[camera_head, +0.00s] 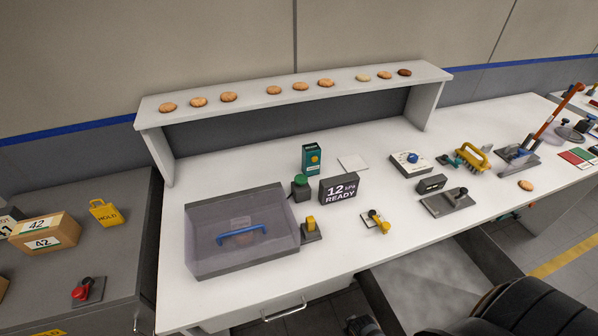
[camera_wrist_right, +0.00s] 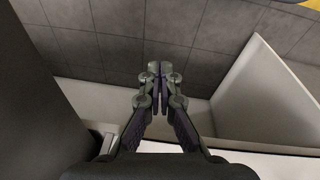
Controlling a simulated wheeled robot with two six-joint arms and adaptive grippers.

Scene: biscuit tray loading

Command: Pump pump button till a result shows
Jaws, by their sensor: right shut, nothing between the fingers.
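A yellow-topped knob (camera_head: 310,224) on a dark base stands in front, beside the clear box. Which of the two is the pump button, I cannot tell. My right gripper (camera_wrist_right: 160,76) is shut and empty in the right wrist view, away from these controls. My left gripper is not in view.
A raised shelf (camera_head: 350,81) with several biscuits runs along the back. A small yellow-handled device (camera_head: 378,221) lies near the front edge.

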